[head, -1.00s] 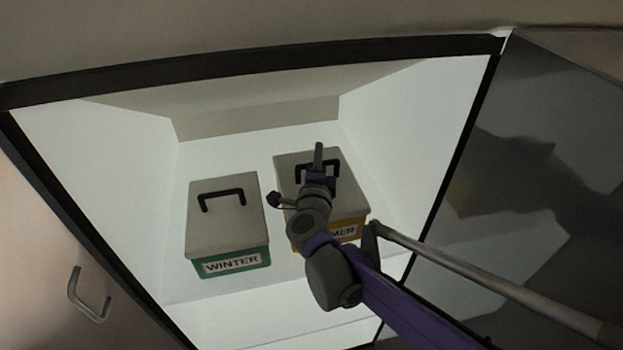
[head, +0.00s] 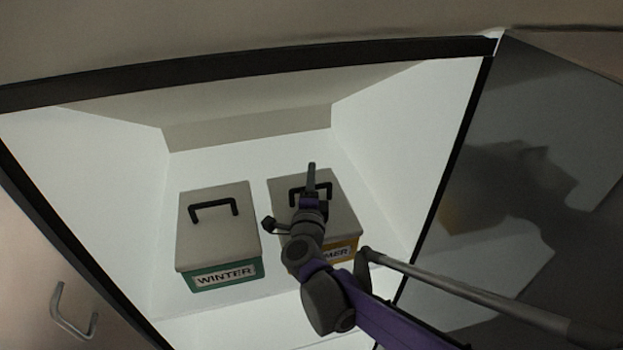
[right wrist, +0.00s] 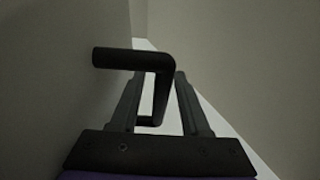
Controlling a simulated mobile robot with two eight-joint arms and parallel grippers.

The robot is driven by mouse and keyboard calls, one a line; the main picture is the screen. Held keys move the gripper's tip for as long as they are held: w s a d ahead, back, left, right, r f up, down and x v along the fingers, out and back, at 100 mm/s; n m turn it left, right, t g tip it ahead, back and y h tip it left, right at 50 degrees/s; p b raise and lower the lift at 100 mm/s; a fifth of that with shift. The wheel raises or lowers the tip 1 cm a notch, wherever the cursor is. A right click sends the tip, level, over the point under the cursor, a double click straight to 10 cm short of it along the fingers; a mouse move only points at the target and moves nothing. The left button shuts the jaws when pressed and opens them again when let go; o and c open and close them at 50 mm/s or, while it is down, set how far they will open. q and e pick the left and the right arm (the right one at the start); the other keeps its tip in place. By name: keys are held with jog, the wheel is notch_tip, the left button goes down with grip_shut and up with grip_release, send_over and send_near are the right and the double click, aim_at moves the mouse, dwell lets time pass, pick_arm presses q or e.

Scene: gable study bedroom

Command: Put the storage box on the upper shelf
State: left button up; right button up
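A yellow storage box (head: 343,205) with a grey lid and a label ending in "MER" is on the right inside the white cabinet. Its black handle (head: 325,186) stands up from the lid. My right gripper (head: 311,172) is at this handle, and the arm hides part of the lid and label. A green box (head: 213,245) labelled WINTER stands to the left. My left gripper is out of view.
The white cabinet has a dark frame (head: 250,67) and side walls close to both boxes. A dark door panel (head: 540,150) stands at the right, with a long grey bar (head: 470,295) beside my arm. A curved metal handle (head: 72,315) is at the lower left.

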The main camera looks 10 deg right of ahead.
jog(key=shift+r, duration=0.25)
jog(key=p+v, duration=0.1)
jog(key=v, duration=1.1)
jog(key=shift+f+p, duration=0.1)
jog(key=shift+p, duration=0.2)
